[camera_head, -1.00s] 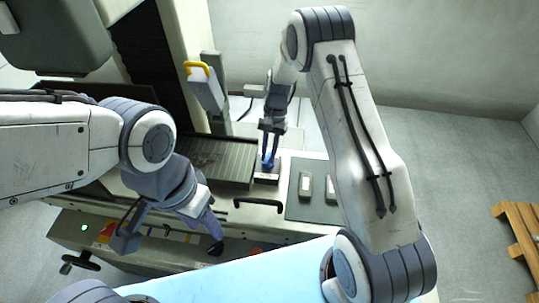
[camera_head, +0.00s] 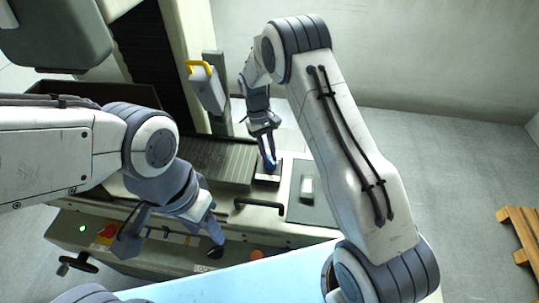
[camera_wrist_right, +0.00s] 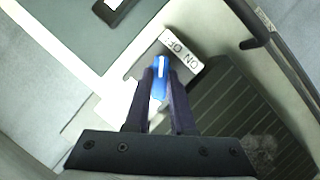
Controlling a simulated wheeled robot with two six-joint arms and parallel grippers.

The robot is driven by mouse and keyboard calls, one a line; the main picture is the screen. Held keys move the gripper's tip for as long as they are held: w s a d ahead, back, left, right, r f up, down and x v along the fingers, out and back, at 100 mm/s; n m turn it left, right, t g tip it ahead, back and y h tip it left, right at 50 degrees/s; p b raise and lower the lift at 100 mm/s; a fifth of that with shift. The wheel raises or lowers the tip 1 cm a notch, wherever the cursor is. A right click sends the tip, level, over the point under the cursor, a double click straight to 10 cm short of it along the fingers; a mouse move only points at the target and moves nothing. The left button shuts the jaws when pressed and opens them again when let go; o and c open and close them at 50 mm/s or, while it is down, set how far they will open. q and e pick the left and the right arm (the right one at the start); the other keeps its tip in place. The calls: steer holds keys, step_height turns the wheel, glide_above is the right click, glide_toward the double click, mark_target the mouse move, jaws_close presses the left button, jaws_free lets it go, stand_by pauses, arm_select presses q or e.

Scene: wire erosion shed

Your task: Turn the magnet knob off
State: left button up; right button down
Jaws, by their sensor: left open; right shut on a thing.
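The blue magnet knob (camera_wrist_right: 160,75) has a white line on its top and sits beside a pale label plate (camera_wrist_right: 182,54) with the words ON and OFF. My right gripper (camera_wrist_right: 161,72) is shut on the knob, one dark finger on each side. In the head view my right gripper (camera_head: 270,162) reaches down to a small dark block at the right end of the ribbed grey plate, and its fingers mostly hide the knob. My left gripper (camera_head: 170,240) is open and empty over the front panel of the machine.
The ribbed plate (camera_head: 220,160) lies left of the knob. A black bar handle (camera_head: 259,205) is in front of it. A grey mat (camera_head: 309,208) with a small pale block (camera_head: 307,189) is to the right, partly behind my right arm. A yellow-handled box (camera_head: 205,88) stands behind.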

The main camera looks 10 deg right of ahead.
steer(key=shift+r+n, duration=0.1)
steer(key=shift+n, duration=0.4)
steer(key=shift+h, duration=0.3)
steer(key=c, duration=0.8)
jaws_free()
steer(key=shift+o, duration=0.2)
steer(key=b+v, duration=0.3)
steer(key=v, duration=0.7)
steer(key=shift+r, duration=0.2)
